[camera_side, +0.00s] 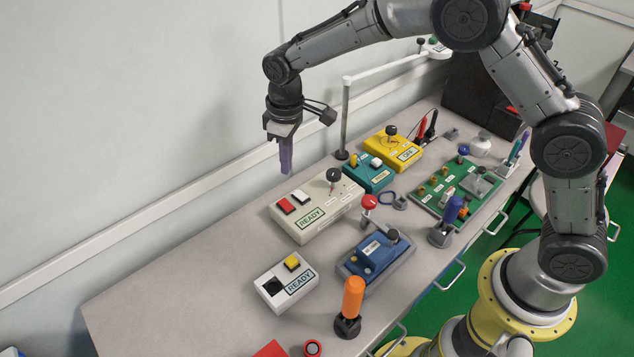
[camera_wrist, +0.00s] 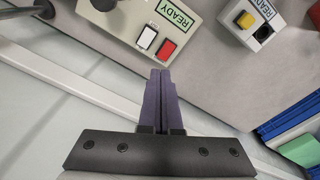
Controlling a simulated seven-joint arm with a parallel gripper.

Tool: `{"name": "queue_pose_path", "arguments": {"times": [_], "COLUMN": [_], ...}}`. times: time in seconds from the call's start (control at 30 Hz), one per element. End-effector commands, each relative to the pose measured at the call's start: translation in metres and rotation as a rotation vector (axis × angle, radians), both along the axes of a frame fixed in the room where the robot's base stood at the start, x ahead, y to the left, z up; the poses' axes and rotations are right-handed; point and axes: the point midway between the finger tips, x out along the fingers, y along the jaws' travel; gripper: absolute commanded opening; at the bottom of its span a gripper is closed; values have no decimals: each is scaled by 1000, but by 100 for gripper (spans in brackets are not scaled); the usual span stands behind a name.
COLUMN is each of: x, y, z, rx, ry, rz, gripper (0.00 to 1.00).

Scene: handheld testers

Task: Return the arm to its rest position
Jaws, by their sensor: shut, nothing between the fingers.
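My gripper (camera_side: 286,172) hangs from my raised arm near the wall, pointing down, above the back edge of the workbench (camera_side: 150,295). Its purple fingers (camera_wrist: 160,75) are together and hold nothing. In the wrist view the fingertips point toward a beige tester (camera_wrist: 150,25) with a red and a white button and a READY label. In the side view this beige tester (camera_side: 318,207) sits on the bench, below and to the right of the gripper, apart from it.
A smaller READY box (camera_side: 286,282) with a yellow button, a blue tester (camera_side: 376,255), an orange-handled tool (camera_side: 352,300), a teal box (camera_side: 368,173), a yellow box (camera_side: 393,148) and a green board (camera_side: 455,190) stand on the bench. A lamp post (camera_side: 345,120) rises right of my gripper.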

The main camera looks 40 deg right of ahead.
Motion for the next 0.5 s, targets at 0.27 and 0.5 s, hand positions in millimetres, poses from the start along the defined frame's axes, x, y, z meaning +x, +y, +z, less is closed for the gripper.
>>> {"name": "queue_pose_path", "arguments": {"times": [0.27,0.5], "x": [-32,-111], "y": [-57,-103], "z": [136,206], "rx": [55,81], "ry": [-206,-337], "rz": [-102,-204], "gripper": [0,0]}}
